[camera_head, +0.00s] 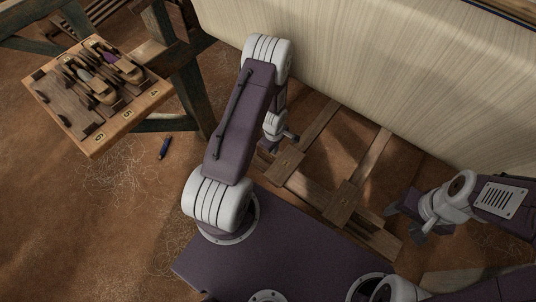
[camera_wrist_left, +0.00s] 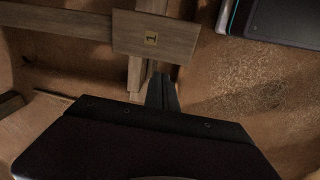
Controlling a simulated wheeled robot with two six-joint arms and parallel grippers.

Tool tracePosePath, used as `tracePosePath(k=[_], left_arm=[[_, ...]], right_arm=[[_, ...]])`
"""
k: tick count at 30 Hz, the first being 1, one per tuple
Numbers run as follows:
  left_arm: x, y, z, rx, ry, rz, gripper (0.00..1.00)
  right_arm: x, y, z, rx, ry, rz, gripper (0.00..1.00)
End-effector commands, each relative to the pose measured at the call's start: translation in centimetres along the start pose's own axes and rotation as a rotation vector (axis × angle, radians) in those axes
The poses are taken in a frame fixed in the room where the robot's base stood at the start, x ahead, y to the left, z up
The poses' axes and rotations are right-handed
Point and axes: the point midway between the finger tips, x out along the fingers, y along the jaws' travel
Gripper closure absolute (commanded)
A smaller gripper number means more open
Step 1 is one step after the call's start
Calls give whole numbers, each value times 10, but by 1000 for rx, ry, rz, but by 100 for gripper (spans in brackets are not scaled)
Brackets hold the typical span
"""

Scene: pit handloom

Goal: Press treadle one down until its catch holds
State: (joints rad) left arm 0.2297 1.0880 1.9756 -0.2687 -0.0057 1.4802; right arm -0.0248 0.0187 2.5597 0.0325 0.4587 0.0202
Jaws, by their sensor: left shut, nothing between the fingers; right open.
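Treadle one is a wooden bar with a broad foot plate marked "1" (camera_wrist_left: 155,38) in the left wrist view. In the head view, the left of two foot plates (camera_head: 285,166) lies beside my left gripper (camera_head: 267,147); its number is too small to read there. My left gripper (camera_wrist_left: 162,92) is shut and empty. Its fingertips show just at the plate's near edge in the wrist view; I cannot tell if they touch. My right gripper (camera_head: 405,216) is open and empty, right of the second foot plate (camera_head: 343,203). I cannot make out the catch.
Cream cloth (camera_head: 370,80) hangs over the far ends of the treadles. A wooden tray (camera_head: 130,117) with shuttles stands at the upper left on dark loom posts. A small blue object (camera_head: 165,146) lies on the earthen floor. The floor at left is mostly clear.

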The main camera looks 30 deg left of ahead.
Motion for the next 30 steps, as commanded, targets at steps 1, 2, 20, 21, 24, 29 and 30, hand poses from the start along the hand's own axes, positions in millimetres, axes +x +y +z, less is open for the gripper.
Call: tracePosePath(k=[1, 2, 20, 21, 24, 29, 30], left_arm=[[-19, -11, -2, -17, -9, -28, 100], [-20, -17, -2, -25, -14, -41, 100], [-16, -35, -5, -52, -26, -77, 100], [-10, -35, -5, -51, -26, -77, 100], [12, -37, -4, -51, -26, -77, 100], [49, -40, -3, -51, -26, -77, 100], [58, -40, -3, -50, -26, -77, 100]], right_arm=[[-30, -1, -3, 0, 0, 0, 46], [-35, -1, -4, 0, 0, 0, 46], [-40, -1, -4, 0, -1, 0, 46], [-35, -1, -3, 0, -1, 0, 46], [-13, 0, -1, 0, -1, 0, 46], [24, 0, 3, 0, -1, 0, 46], [33, 1, 4, 0, -1, 0, 46]])
